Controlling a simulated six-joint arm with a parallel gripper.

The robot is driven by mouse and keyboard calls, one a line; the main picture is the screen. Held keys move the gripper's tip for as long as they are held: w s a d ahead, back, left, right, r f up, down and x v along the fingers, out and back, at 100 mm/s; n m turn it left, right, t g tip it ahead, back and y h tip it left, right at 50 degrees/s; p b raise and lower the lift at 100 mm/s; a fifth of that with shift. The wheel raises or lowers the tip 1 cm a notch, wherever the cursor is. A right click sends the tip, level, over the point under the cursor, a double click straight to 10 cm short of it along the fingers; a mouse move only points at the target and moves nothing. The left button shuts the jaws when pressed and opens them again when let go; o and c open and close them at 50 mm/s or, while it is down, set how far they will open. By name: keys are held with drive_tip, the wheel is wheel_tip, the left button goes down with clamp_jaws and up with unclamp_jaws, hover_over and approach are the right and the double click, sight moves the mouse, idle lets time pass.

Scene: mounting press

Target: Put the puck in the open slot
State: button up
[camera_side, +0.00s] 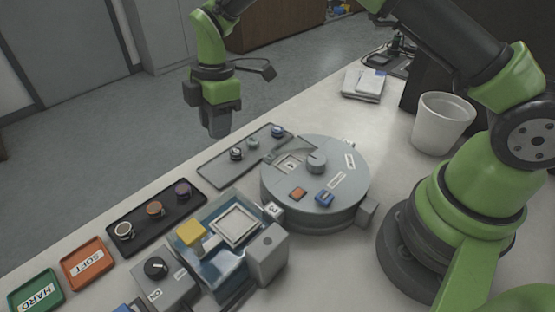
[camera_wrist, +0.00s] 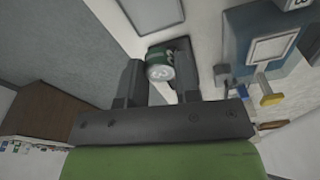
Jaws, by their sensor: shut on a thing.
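My gripper (camera_side: 217,132) hangs above the far side of the table, over its edge in the side view. In the wrist view its fingers (camera_wrist: 158,82) are shut on a puck (camera_wrist: 161,64) with a dark green side and a pale face bearing a mark like a 3. The side view does not show this puck clearly. The grey round machine (camera_side: 340,205) stands to the right of my gripper. Its lid has a cut-out slot (camera_side: 289,163) with a label reading 4. My gripper is apart from the machine, higher and to the left.
A grey tray (camera_side: 215,174) with several small pucks lies between my gripper and the machine. A black tray (camera_side: 133,226) holds three pucks. A blue press (camera_side: 213,268) with a yellow handle stands in front. Green HARD (camera_side: 37,290) and orange SOFT trays lie left; a white bin (camera_side: 441,123) stands right.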

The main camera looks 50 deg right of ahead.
drive_tip(key=s+d+r+m+t, duration=0.1)
drive_tip(key=s+d+r+m, duration=0.1)
drive_tip(key=s+d+m, duration=0.55)
drive_tip(key=m+h, duration=0.1)
drive_tip(key=m, duration=0.8)
hover_over(290, 165)
drive_tip(key=f, duration=0.5)
drive_tip(key=shift+s, duration=0.2)
drive_tip(key=shift+f, duration=2.3)
drive_tip(key=shift+f, duration=0.35)
drive_tip(key=shift+w+f, duration=0.15)
drive_tip(key=shift+f, duration=0.1)
drive_tip(key=o, duration=0.8)
drive_tip(key=shift+c, duration=0.2)
drive_tip(key=shift+r, duration=0.1)
